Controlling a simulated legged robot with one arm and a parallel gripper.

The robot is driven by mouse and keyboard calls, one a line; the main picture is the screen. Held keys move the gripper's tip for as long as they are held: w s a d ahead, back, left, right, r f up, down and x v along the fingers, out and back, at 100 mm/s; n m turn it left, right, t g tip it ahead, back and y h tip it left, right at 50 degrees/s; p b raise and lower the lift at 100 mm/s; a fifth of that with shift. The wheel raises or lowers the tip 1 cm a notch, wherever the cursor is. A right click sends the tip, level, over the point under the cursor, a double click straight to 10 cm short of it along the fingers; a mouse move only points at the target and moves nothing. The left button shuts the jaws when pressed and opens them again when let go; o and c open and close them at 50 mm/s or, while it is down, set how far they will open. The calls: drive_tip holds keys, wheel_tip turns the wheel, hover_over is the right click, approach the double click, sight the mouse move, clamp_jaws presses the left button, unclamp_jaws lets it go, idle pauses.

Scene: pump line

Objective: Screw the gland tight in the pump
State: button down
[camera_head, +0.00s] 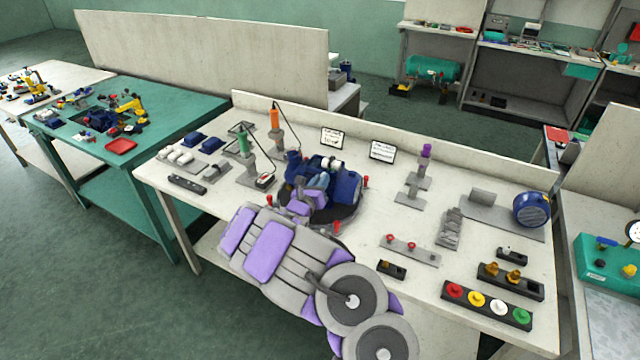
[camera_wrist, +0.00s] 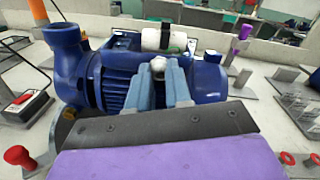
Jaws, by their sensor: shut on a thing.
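The blue pump (camera_head: 347,188) stands on the white workbench, on a dark round base. In the wrist view the pump (camera_wrist: 112,78) fills the middle, with a ribbed body and a flanged pipe at left. My gripper (camera_head: 318,180) reaches in at the pump's near side. In the wrist view my light blue fingers (camera_wrist: 158,76) are closed on a small pale, round-ended piece (camera_wrist: 158,65), which looks like the gland. The fingers hide most of it, so its fit in the pump cannot be told. A white cylinder with a dark band (camera_wrist: 164,39) lies behind it, atop the pump.
Red knobs (camera_head: 337,227) stand around the pump's base. An orange-handled tool (camera_head: 274,118) and a green-handled tool (camera_head: 243,143) stand in holders at left. A purple-topped post (camera_head: 426,151) is at right. A rack of coloured knobs (camera_head: 487,304) lies front right. Bare bench shows between them.

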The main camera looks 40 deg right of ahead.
drive_tip(key=shift+m+b, duration=0.3)
drive_tip(key=shift+m, duration=1.4)
drive_tip(key=shift+m, duration=1.7)
